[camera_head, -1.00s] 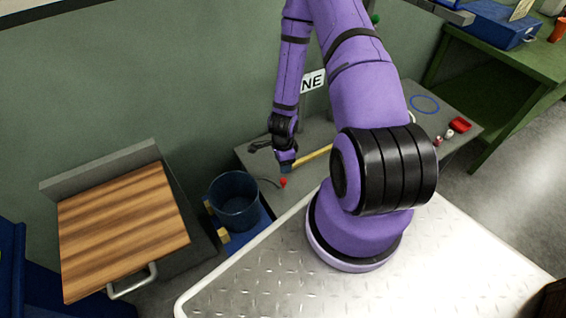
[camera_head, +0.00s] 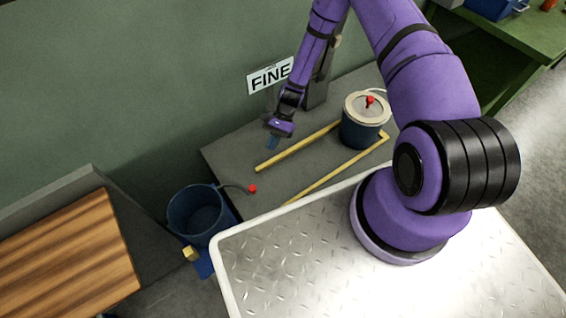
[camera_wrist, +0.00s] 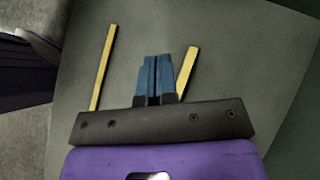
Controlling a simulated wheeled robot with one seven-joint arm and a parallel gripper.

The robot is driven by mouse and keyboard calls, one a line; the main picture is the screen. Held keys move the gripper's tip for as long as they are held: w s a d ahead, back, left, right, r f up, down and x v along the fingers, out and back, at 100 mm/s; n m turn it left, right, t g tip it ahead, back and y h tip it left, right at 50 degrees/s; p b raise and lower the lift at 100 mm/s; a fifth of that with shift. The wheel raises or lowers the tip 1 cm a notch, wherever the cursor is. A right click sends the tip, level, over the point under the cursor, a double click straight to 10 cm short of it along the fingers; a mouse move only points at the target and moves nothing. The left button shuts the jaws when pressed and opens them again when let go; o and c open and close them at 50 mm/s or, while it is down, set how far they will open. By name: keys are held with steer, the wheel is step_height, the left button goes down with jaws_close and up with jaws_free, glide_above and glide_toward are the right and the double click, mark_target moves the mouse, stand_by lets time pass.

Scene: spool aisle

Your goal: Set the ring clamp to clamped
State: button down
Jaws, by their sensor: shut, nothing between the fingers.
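A dark lever with a red ball end (camera_head: 253,189) sticks out from beside the rim of an open blue bucket (camera_head: 198,212) at the grey table's left end. A dark blue pot with a pale lid (camera_head: 365,107) and a small red knob on top stands farther right on the table. I cannot tell for sure which of these is the ring clamp. My gripper (camera_head: 272,143) hangs over the table's back part, left of the pot and beyond the red ball, apart from both. In the wrist view its blue fingers (camera_wrist: 155,75) are together and empty.
Yellow strips (camera_head: 298,147) mark the grey table top (camera_head: 225,152). A wood-topped stand (camera_head: 70,260) is at the lower left. A sign reading FINE (camera_head: 270,76) is at the wall. A green bench (camera_head: 500,50) stands at the upper right.

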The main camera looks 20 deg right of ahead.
mark_target(255, 186)
steer(key=s+a+r+x, duration=0.1)
steer(key=x, duration=1.1)
steer(key=shift+s+a+r, duration=0.15)
steer(key=shift+s+r, duration=0.15)
steer(key=shift+s, duration=0.1)
